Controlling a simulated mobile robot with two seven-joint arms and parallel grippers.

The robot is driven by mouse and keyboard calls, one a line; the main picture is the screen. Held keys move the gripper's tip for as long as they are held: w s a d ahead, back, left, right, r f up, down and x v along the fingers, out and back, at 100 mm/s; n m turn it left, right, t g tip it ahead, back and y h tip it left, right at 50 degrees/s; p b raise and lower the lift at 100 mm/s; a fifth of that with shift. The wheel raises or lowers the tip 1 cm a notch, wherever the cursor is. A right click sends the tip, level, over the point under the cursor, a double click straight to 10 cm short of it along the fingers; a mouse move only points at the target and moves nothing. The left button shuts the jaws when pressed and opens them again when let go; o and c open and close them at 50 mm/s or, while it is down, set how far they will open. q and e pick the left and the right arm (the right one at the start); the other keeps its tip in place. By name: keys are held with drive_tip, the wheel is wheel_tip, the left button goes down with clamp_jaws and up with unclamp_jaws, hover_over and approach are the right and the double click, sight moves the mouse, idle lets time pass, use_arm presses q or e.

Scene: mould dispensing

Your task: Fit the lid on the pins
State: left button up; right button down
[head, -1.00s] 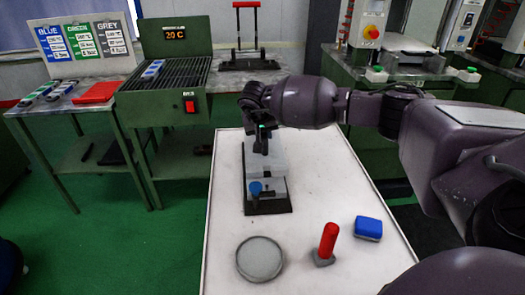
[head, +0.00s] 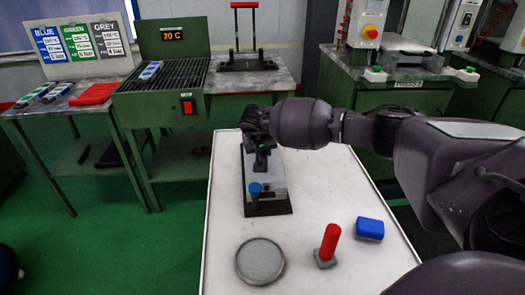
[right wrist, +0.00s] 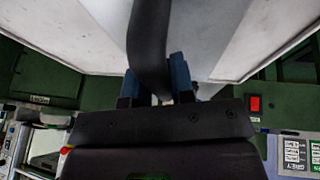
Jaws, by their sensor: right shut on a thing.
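My right gripper (head: 262,160) is over the far part of a grey mould block on a dark base plate (head: 270,209). In the right wrist view its blue-tipped fingers (right wrist: 160,82) are shut on a black curved handle (right wrist: 150,35), with a pale grey surface of the lid (right wrist: 198,35) beyond it. The lid's grey body also shows under the gripper in the head view (head: 272,180). The pins are hidden, and I cannot tell whether the lid touches the base. A blue knob (head: 255,189) stands at the near end. My left gripper is out of view.
On the white table (head: 225,222) lie a round grey dish (head: 260,261), a red-handled tool (head: 328,245) and a blue block (head: 369,229), all nearer than the mould. A green grill bench (head: 165,95) stands beyond at the left. The table's front left is clear.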

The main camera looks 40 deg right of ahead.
drive_tip(key=shift+w+r, duration=0.1)
drive_tip(key=c, duration=1.4)
unclamp_jaws()
drive_tip(key=o, duration=0.4)
drive_tip(key=shift+r, duration=0.15)
drive_tip(key=p+v, duration=0.2)
drive_tip(key=v, duration=0.9)
drive_tip(key=shift+a+r, duration=0.15)
drive_tip(key=shift+r, duration=0.15)
